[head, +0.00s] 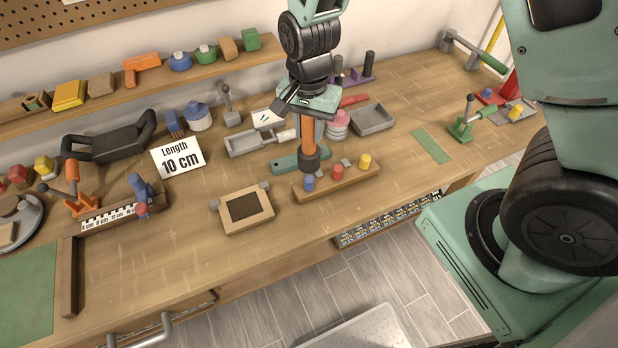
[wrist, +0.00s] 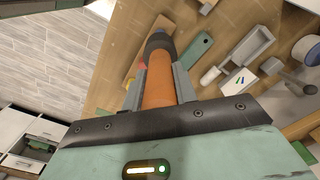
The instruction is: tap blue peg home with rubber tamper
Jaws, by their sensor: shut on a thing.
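My gripper (head: 308,108) is shut on the rubber tamper (head: 308,130), which has an orange handle and a dark rubber head. The tamper hangs nearly upright, head down, over the wooden peg block (head: 338,181). The blue peg (head: 309,184) stands at the left end of the block, just below and in front of the tamper head. I cannot tell whether they touch. A yellow peg (head: 365,161) stands at the block's right end, and a small grey piece (head: 346,163) lies between.
A green flat tool (head: 290,162) lies just behind the block. A wooden frame with a dark pad (head: 231,221) is to the left. A grey tray (head: 372,120) and a pink-and-white round container (head: 337,124) stand behind. The bench front is clear.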

